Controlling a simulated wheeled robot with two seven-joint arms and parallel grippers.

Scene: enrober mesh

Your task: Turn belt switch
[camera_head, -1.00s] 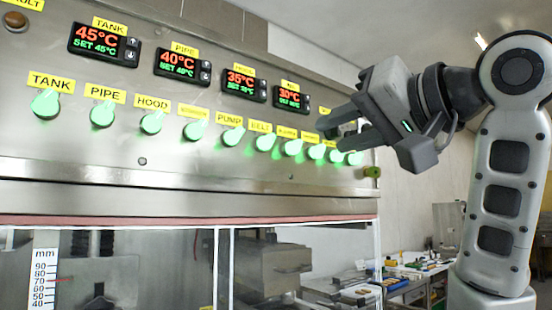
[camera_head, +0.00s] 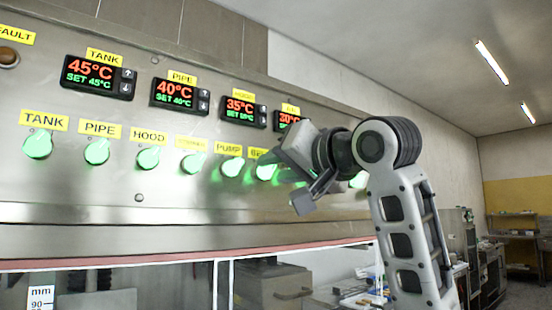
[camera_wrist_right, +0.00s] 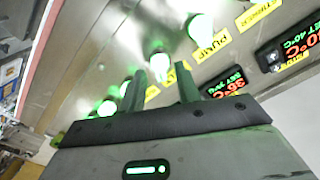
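The belt switch (camera_head: 266,171) is a round, green-lit knob on the steel panel, under the yellow BELT label (camera_head: 259,154), which my right gripper partly covers. My right gripper (camera_head: 283,166) is at the panel, close to the right side of this knob, and hides some knobs further right. In the right wrist view, the two fingers (camera_wrist_right: 161,72) are apart, with the lit belt knob (camera_wrist_right: 160,66) showing between and beyond their tips. I cannot tell whether they touch it. My left gripper is not in view.
The pump knob (camera_head: 232,166) is the neighbour on the left, with the hood knob (camera_head: 148,158) further left. Temperature displays (camera_head: 97,77) sit above the row. A clear-windowed housing is below.

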